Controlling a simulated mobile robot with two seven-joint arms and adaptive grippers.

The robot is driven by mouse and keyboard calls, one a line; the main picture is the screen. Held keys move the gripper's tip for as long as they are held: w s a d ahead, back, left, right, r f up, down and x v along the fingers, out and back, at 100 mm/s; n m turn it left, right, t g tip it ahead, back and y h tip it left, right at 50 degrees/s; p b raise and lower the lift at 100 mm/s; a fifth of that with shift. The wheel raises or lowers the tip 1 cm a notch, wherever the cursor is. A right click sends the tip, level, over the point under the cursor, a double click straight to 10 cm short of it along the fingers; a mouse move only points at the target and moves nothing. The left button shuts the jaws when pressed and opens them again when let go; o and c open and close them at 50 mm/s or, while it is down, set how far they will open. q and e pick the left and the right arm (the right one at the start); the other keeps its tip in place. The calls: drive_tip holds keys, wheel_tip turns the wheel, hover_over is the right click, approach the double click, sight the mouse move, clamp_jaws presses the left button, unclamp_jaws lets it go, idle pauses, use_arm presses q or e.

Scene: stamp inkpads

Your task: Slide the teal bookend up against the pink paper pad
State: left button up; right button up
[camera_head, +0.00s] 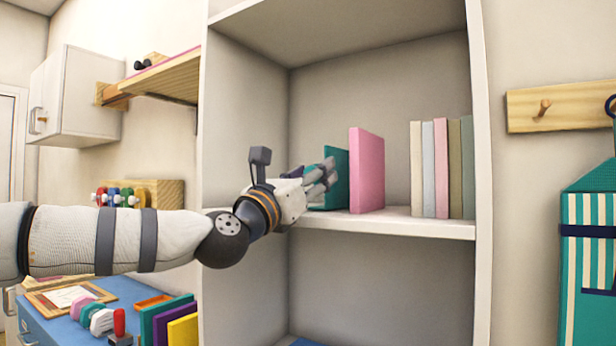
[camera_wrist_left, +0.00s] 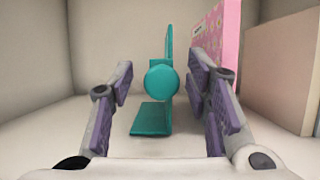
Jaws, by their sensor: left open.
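The teal bookend (camera_head: 340,179) stands upright on the shelf, just left of the pink paper pad (camera_head: 367,171). My left gripper (camera_head: 322,178) reaches in from the left in front of it and hides part of it. In the left wrist view, the bookend (camera_wrist_left: 160,78) shows an upright plate edge-on, a round disc and a flat foot. There my left gripper (camera_wrist_left: 158,115) is open, with one finger on each side of the bookend and gaps showing on both sides. The pink pad (camera_wrist_left: 217,50) stands upright behind the right finger. My right gripper is not in view.
Several books (camera_head: 442,168) stand upright to the right on the same shelf (camera_head: 400,224), with a gap between them and the pad. The cabinet's side walls bound the space. A blue-topped desk (camera_head: 60,328) with small items lies lower left.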

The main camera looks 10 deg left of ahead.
use_arm(q)
drive_tip(key=v, duration=1.2)
